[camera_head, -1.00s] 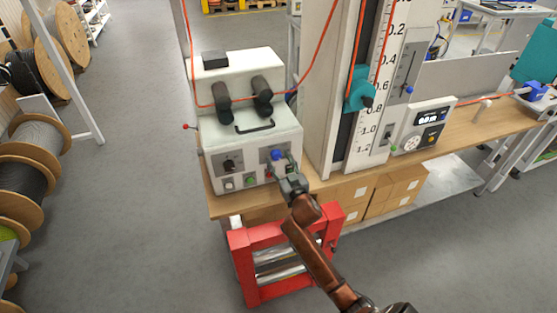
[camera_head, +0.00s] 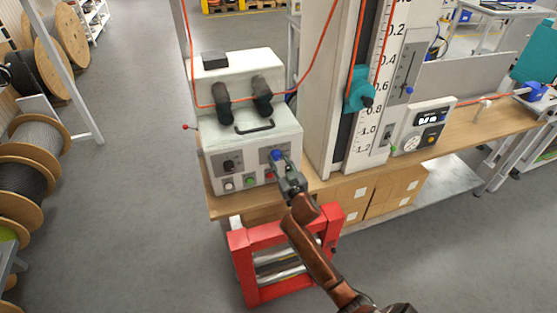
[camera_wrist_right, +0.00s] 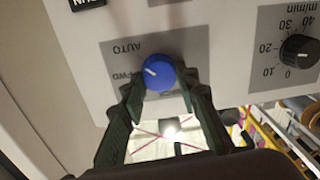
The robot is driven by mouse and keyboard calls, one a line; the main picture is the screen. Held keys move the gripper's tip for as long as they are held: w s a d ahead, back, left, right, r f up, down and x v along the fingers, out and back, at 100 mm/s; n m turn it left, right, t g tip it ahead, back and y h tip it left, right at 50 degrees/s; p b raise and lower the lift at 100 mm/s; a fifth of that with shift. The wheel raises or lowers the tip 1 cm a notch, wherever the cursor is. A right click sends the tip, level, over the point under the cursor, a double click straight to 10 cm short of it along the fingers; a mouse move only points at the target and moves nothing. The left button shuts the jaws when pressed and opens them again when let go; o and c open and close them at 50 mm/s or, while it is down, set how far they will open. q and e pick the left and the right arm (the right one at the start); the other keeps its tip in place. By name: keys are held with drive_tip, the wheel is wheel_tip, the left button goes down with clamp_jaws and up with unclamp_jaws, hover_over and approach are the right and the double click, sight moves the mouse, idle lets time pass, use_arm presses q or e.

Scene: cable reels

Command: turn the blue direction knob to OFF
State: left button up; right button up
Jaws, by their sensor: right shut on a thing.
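The blue direction knob (camera_head: 277,155) is on the sloped front panel of the white machine (camera_head: 250,128). In the right wrist view the blue knob (camera_wrist_right: 157,73) shows upside down, its white mark on the left side, toward the FWD lettering. AUTO is also legible; no OFF lettering can be read. My right gripper (camera_head: 279,162) reaches the knob from the front. In the wrist view the right gripper's fingers (camera_wrist_right: 160,84) are shut on opposite sides of the knob. My left gripper is not in view.
A black speed dial (camera_wrist_right: 299,51) sits on the same panel. Push buttons (camera_head: 249,181) line the panel below. A red frame (camera_head: 238,262) stands in front of the wooden bench (camera_head: 222,206). A tall scale column (camera_head: 365,145) rises on the right.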

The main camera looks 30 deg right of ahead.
drive_tip(key=shift+n, duration=0.3)
drive_tip(key=n+p, duration=0.2)
drive_tip(key=shift+r+n, duration=0.1)
drive_tip(key=shift+n, duration=0.2)
drive_tip(key=n+p, duration=0.1)
drive_tip(key=n, duration=0.3)
drive_tip(key=shift+a+n+p, duration=0.1)
drive_tip(key=shift+n+p, duration=0.2)
drive_tip(key=shift+p, duration=0.1)
drive_tip(key=n+p, duration=0.1)
drive_tip(key=n, duration=0.8)
drive_tip(key=shift+a+f+n+g+h+p, duration=0.1)
drive_tip(key=shift+f+n+g+h+p, duration=0.2)
drive_tip(key=shift+h+p, duration=0.1)
drive_tip(key=o, duration=1.1)
